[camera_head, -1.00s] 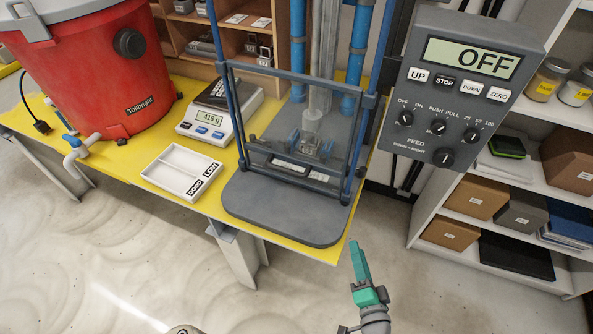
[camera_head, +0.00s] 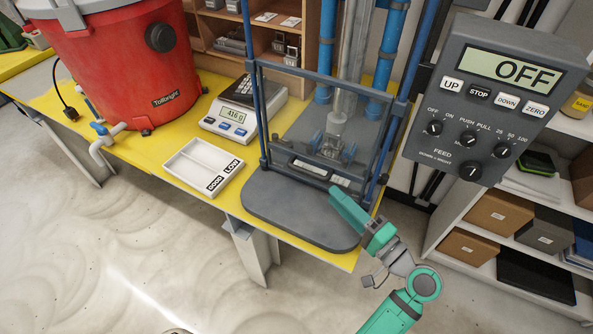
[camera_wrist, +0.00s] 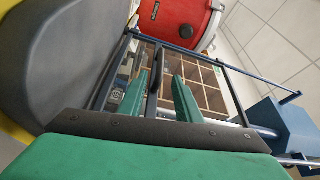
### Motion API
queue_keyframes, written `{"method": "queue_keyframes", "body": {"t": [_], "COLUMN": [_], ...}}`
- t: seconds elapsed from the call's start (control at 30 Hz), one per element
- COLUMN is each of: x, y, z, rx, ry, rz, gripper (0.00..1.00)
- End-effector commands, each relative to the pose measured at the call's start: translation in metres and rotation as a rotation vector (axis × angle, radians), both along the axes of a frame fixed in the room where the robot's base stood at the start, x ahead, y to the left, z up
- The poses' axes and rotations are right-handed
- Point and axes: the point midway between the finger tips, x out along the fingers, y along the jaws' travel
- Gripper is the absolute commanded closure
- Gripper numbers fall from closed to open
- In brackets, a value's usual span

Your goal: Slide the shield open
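The shield (camera_head: 325,82) is a clear panel in a blue-grey frame, standing across the front of the test machine. It looks closed over the grips and small fixture behind it. In the wrist view its dark frame (camera_wrist: 205,57) slants across the picture. My green gripper (camera_head: 335,192) is in front of the shield's lower right part, above the machine's grey base plate (camera_head: 295,217). In the wrist view my gripper (camera_wrist: 160,88) is open, with a gap between its two fingers. A dark bar (camera_wrist: 153,82) shows in that gap; I cannot tell whether the fingers touch it.
A control box (camera_head: 492,90) reading OFF hangs at the right. A scale (camera_head: 231,118), a white two-part tray (camera_head: 203,167) and a red tub (camera_head: 135,70) stand on the yellow bench left of the machine. Shelves (camera_head: 500,215) stand at the right.

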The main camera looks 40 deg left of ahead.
Motion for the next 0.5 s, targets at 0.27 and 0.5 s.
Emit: {"method": "queue_keyframes", "body": {"t": [0.27, 0.5], "x": [0.005, 0.011], "y": [0.031, 0.072], "z": [0.003, 0.006], "rx": [-0.001, -0.002], "ry": [0.005, 0.005], "rz": [0.005, 0.002], "gripper": [0.69, 0.69]}}
